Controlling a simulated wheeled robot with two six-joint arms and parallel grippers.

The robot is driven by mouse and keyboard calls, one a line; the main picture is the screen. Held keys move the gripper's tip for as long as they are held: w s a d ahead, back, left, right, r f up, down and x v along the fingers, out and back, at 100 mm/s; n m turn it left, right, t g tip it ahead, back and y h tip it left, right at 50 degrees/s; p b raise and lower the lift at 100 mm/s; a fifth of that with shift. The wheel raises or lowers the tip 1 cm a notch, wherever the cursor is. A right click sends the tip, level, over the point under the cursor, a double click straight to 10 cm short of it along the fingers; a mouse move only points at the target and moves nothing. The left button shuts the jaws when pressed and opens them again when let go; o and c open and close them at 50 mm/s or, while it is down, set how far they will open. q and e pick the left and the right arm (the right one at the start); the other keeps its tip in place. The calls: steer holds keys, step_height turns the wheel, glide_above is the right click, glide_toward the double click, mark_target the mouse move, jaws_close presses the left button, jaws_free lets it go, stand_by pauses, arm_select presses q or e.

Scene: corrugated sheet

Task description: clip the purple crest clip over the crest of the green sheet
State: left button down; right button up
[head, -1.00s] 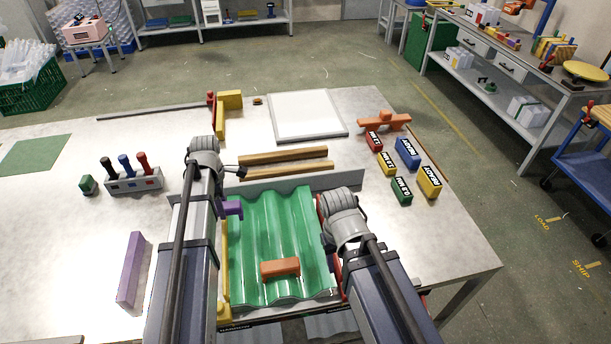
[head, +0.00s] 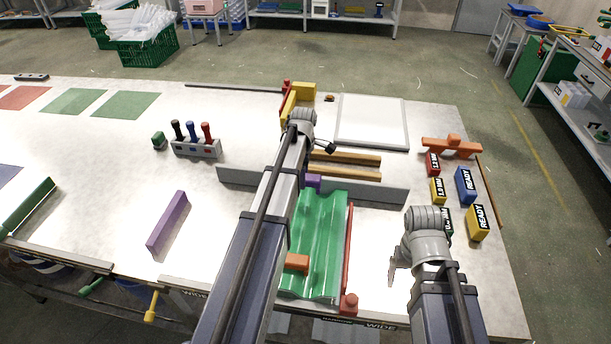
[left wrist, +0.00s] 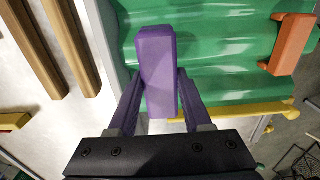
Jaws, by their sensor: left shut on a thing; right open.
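The green corrugated sheet (head: 322,235) lies on the table, its left part hidden behind my left arm in the head view. It fills the upper part of the left wrist view (left wrist: 220,45). My left gripper (left wrist: 158,95) is shut on the purple crest clip (left wrist: 157,60), which overlaps the sheet in that view. In the head view the clip (head: 313,181) shows at the sheet's far edge; I cannot tell whether it touches the sheet. My right gripper (head: 393,268) is open and empty, right of the sheet, its fingers partly hidden.
An orange clip (head: 297,262) sits on the near part of the sheet. A red rail (head: 347,250) runs along its right side; a grey strip (head: 382,193) stands behind it. Labelled blocks (head: 466,185) stand to the right. A long purple bar (head: 167,222) lies left, with clear table around it.

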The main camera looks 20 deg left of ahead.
mark_target(304, 201)
arm_select(q)
steer(key=shift+s+d, duration=0.1)
steer(key=shift+s, duration=0.05)
steer(key=shift+f, duration=0.1)
arm_select(e)
steer(key=shift+f, duration=0.15)
arm_select(q)
step_height(304, 201, down, 8)
steer(key=b, duration=0.8)
steer(key=shift+f+b, duration=0.25)
steer(key=shift+b, duration=0.1)
arm_select(e)
step_height(304, 201, down, 8)
steer(key=shift+f, duration=0.2)
arm_select(q)
steer(key=shift+f, duration=0.1)
arm_select(e)
steer(key=shift+f, duration=0.15)
arm_select(q)
steer(key=shift+c, duration=1.3)
jaws_free()
step_height(304, 201, up, 8)
steer(key=p, duration=0.7)
steer(key=shift+p, duration=0.3)
steer(key=shift+f, duration=0.1)
arm_select(e)
step_height(304, 201, up, 8)
